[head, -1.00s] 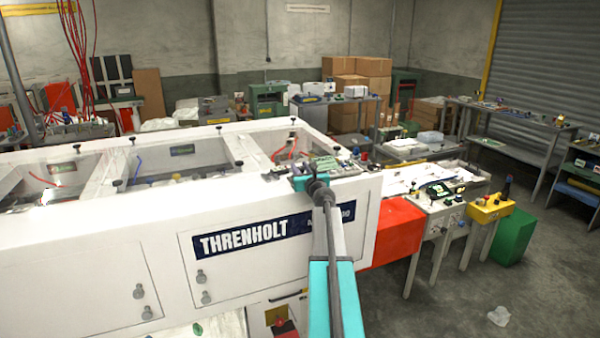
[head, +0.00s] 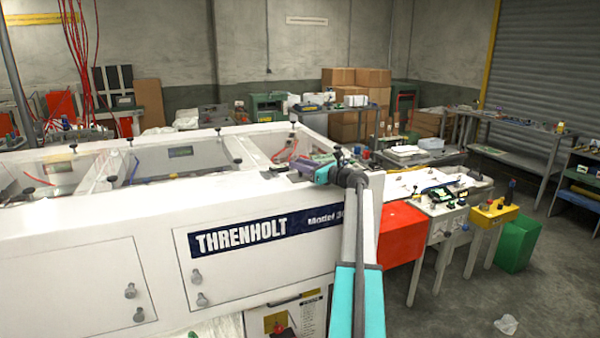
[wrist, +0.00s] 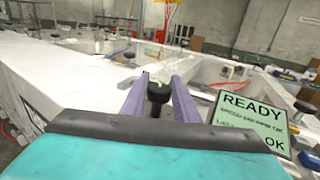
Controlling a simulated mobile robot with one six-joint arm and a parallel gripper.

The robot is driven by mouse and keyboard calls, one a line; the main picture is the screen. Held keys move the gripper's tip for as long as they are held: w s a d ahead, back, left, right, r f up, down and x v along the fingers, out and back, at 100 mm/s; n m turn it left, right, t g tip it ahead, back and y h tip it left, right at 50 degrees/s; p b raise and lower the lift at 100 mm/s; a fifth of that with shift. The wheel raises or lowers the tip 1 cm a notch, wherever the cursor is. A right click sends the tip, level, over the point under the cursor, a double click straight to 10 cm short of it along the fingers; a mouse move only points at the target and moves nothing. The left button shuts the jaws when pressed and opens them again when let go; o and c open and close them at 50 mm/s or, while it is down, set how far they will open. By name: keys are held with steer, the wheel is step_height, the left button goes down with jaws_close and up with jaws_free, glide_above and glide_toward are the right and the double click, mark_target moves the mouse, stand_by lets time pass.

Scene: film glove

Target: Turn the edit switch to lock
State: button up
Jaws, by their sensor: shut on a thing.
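A round black knob (wrist: 158,92) with a small pale mark on top sits between the two purple fingers of my gripper (wrist: 157,88) in the wrist view. The fingers are closed against its sides. It appears to be the edit switch, but no edit or lock label is readable. A green display (wrist: 250,117) to its right reads READY and OK. In the head view, my gripper (head: 305,165) is at the right end of the white THRENHOLT machine (head: 120,240); there the knob is hidden or too small to make out.
The machine's top has open bays (head: 180,160) with small black knobs along their rims. A red box (head: 402,230), a yellow control box (head: 494,213) and a green bin (head: 518,243) stand to the right. The concrete floor (head: 450,310) at lower right is mostly clear.

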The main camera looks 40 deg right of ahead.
steer(key=shift+f+n+g+y+b, duration=0.2)
steer(key=shift+n+y+b, duration=0.2)
steer(key=shift+y+b, duration=0.2)
steer(key=shift+f+n+g+y+b, duration=0.15)
steer(key=shift+n+y+b, duration=0.3)
steer(key=shift+y, duration=0.25)
steer(key=shift+s+a+y, duration=0.1)
steer(key=shift+y, duration=0.2)
steer(key=o, duration=1)
steer(key=shift+c, duration=0.2)
steer(key=shift+o, duration=0.5)
steer(key=shift+r, duration=0.15)
steer(key=shift+s, duration=0.1)
steer(key=b+v, duration=0.4)
steer(key=v, duration=0.9)
steer(key=shift+s, duration=0.3)
